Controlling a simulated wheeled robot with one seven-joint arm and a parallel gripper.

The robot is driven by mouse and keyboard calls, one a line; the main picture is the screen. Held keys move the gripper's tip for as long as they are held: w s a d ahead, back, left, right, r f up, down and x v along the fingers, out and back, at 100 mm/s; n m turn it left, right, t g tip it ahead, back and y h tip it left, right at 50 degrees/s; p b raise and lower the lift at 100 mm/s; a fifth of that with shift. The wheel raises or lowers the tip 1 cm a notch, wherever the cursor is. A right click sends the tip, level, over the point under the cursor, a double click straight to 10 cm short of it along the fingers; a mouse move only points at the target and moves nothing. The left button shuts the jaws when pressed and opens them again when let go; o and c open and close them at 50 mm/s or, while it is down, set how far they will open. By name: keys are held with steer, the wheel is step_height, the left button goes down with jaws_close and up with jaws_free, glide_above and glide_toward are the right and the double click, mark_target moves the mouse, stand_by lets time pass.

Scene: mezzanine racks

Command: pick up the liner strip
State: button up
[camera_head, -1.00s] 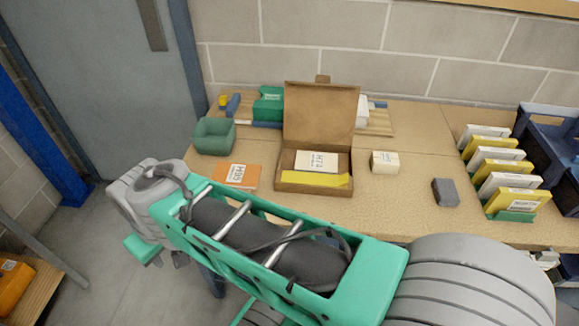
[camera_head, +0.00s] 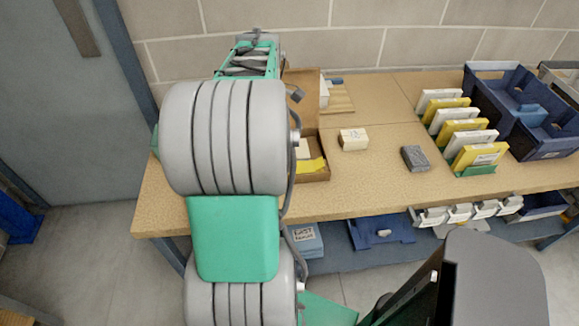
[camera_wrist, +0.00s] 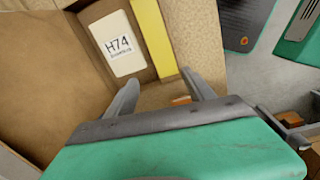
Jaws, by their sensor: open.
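The liner strip looks to be the yellow strip (camera_wrist: 153,38) lying along one edge inside an open brown cardboard box (camera_wrist: 40,75). It also shows in the head view (camera_head: 312,165), partly hidden by my arm. A white card marked H74 (camera_wrist: 117,45) lies beside the strip in the box. My gripper (camera_wrist: 159,77) is open, with one finger on each side of the strip's near end in the wrist view. Nothing is held between the fingers. I cannot tell the height of the fingertips above the strip. In the head view my arm hides the gripper.
A cream block (camera_head: 353,139) and a grey block (camera_head: 414,158) stand right of the box on the table (camera_head: 375,190). Several white and yellow cards stand in a row (camera_head: 473,155), beside a blue bin (camera_head: 545,150). The tabletop between them is clear.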

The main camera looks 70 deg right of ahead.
steer(key=n, duration=0.1)
glide_above(322, 161)
step_height(322, 161, down, 2)
steer(key=shift+f+y, duration=0.2)
steer(key=shift+y, duration=0.1)
step_height(322, 161, down, 6)
steer(key=shift+f+p, duration=0.25)
steer(key=shift+p, duration=0.4)
steer(key=shift+f, duration=0.45)
steer(key=shift+c, duration=0.3)
steer(key=c, duration=0.9)
steer(key=shift+c, duration=0.2)
